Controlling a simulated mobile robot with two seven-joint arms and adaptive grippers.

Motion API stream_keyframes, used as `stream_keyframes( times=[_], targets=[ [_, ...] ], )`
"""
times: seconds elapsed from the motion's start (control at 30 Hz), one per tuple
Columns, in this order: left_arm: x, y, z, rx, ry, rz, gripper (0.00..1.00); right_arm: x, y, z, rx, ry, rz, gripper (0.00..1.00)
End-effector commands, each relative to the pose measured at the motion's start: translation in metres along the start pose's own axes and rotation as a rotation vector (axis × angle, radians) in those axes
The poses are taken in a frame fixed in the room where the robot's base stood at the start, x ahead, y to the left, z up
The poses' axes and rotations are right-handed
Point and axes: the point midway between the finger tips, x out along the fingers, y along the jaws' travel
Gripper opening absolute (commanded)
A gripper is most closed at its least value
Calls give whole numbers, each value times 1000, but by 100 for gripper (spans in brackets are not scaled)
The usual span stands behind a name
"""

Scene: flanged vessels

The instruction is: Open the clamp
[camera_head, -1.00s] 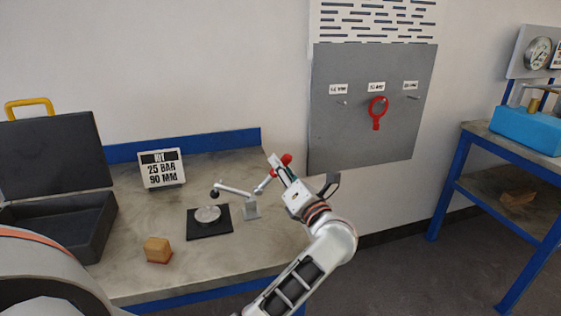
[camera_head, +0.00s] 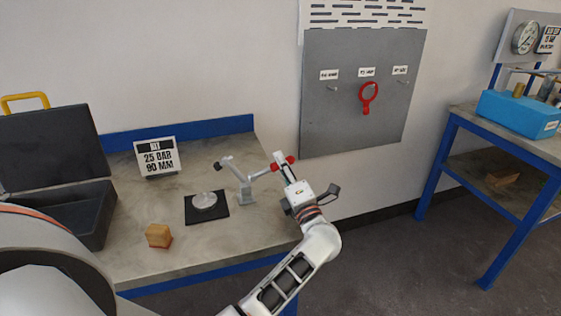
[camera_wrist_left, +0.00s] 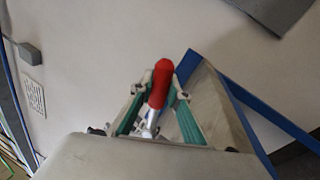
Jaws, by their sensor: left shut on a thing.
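The toggle clamp has a grey base bracket (camera_head: 246,196) on the left workbench. Its holding bar (camera_head: 234,169) tilts upward to the left, its dark tip raised above and apart from the round metal disc (camera_head: 204,201) on a black plate (camera_head: 221,212). Its lever runs right to a red handle (camera_head: 275,167). My left gripper (camera_head: 283,161) is shut on that handle at the bench's right side. In the left wrist view the red handle (camera_wrist_left: 161,82) lies between the two fingers (camera_wrist_left: 157,97). My right gripper is not in view.
A wooden block (camera_head: 158,236), a sign reading 25 BAR 90 MM (camera_head: 157,157) and an open dark case (camera_head: 85,222) are on the bench. A grey wall panel (camera_head: 345,105) carries a red ring tool (camera_head: 368,97). A second bench with a blue box (camera_head: 517,113) stands right.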

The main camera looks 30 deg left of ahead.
Motion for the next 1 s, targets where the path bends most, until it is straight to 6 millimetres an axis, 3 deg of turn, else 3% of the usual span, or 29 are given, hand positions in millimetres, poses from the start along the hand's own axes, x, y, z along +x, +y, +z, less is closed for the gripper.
stream_keyframes(
  times=[0.33,0.37,0.4,0.77,1.0],
  targets=[
    [0,0,0,2,0,1,0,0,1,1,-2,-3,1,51],
    [0,0,0,2,0,0,24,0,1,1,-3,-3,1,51],
    [0,0,0,2,0,0,34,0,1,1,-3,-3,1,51],
    [0,1,0,0,0,0,34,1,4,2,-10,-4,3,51],
    [8,29,9,-5,2,1,34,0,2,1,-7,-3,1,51]
  ],
)
